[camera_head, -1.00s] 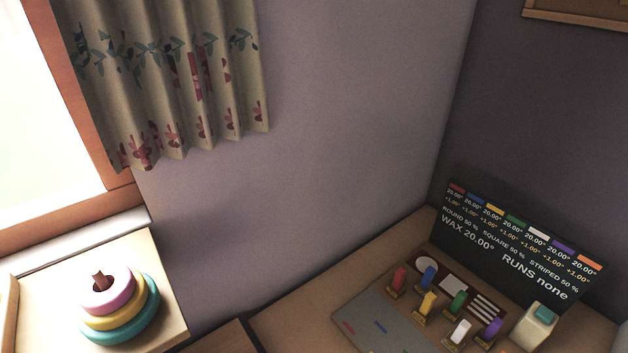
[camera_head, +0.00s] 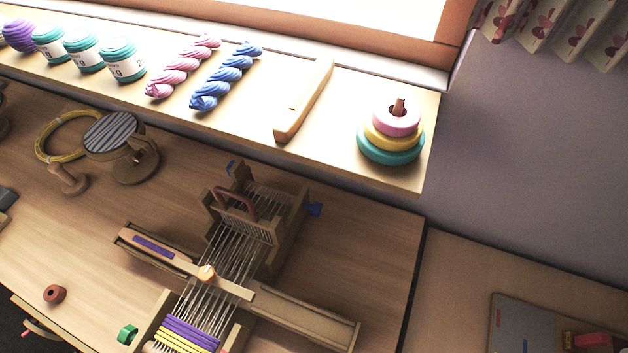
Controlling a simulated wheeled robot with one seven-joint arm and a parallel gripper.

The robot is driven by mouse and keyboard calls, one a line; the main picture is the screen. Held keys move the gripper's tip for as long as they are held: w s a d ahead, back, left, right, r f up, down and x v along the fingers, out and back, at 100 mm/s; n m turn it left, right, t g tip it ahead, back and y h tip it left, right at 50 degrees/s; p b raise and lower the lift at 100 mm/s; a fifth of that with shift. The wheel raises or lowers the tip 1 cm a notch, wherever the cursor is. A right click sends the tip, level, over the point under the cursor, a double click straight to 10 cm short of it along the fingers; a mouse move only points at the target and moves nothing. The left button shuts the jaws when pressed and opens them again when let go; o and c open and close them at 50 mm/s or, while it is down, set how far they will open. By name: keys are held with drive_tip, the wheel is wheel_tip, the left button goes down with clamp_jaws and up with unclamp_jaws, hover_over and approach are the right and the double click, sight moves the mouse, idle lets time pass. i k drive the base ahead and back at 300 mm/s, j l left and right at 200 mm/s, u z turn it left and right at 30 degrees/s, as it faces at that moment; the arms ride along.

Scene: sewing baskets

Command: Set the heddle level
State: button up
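A small table loom (camera_head: 304,214) stands on the wooden table in the head view, with pale warp threads (camera_head: 228,262) running lengthwise. The heddle looks to be the upright slatted frame (camera_head: 250,222) at the loom's far end, with a reddish-brown handle (camera_head: 236,203) arching over it. I cannot tell whether it is level. Purple and yellow woven bands (camera_head: 186,336) show at the near end. My gripper is not in view.
A striped round stand (camera_head: 112,135), yellow coil (camera_head: 66,137), brown spool (camera_head: 55,293) and green nut (camera_head: 127,333) lie left of the loom.

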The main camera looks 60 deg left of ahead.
sight(251, 220)
drive_tip(key=j+u, duration=0.95)
drive_tip(key=u, duration=0.3)
drive_tip(key=i+l, duration=0.05)
